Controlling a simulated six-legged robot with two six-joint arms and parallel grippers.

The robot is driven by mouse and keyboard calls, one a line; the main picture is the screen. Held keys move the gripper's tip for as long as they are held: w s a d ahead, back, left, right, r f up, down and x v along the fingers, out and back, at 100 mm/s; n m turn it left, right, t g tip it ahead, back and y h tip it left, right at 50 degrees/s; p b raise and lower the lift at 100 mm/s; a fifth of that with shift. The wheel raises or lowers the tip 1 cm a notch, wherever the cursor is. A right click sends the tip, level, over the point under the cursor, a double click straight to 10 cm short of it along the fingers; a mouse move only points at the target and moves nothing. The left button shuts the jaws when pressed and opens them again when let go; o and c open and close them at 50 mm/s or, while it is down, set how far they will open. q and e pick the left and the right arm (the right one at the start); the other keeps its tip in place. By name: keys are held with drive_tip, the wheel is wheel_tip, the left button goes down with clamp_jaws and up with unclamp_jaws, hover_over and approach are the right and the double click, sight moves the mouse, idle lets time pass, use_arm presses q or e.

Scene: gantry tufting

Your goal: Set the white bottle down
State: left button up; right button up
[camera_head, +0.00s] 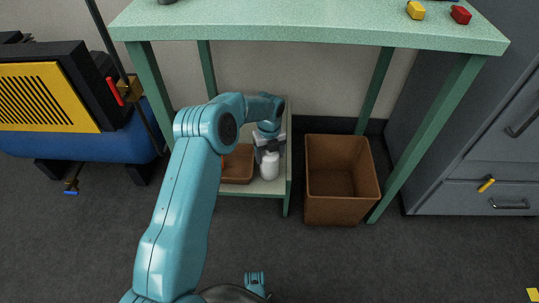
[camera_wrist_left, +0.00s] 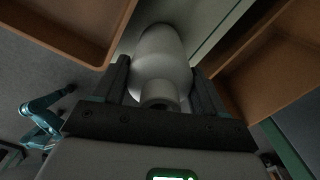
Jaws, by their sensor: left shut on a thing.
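The white bottle (camera_head: 270,167) is at the low shelf (camera_head: 268,188) under the green table. My left gripper (camera_head: 268,148) points down from above and is shut on the bottle. In the left wrist view, the white bottle (camera_wrist_left: 162,58) lies between the two dark fingers, with its neck toward the palm. The bottle looks upright. Its base is close to the shelf surface, but I cannot tell whether it touches. My right gripper cannot be made out in either view.
A brown tray (camera_head: 238,164) sits on the shelf just left of the bottle. A tall brown bin (camera_head: 341,198) stands on the floor to the right. The green table (camera_head: 310,30) is above, with legs on both sides. Grey drawers (camera_head: 470,175) stand at the right.

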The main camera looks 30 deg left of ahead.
use_arm(q)
drive_tip(key=shift+r, duration=0.2)
drive_tip(key=shift+f, duration=0.1)
drive_tip(key=shift+f, duration=0.2)
drive_tip(key=o, duration=1.2)
drive_tip(key=shift+r, duration=0.1)
drive_tip(key=shift+o, duration=0.2)
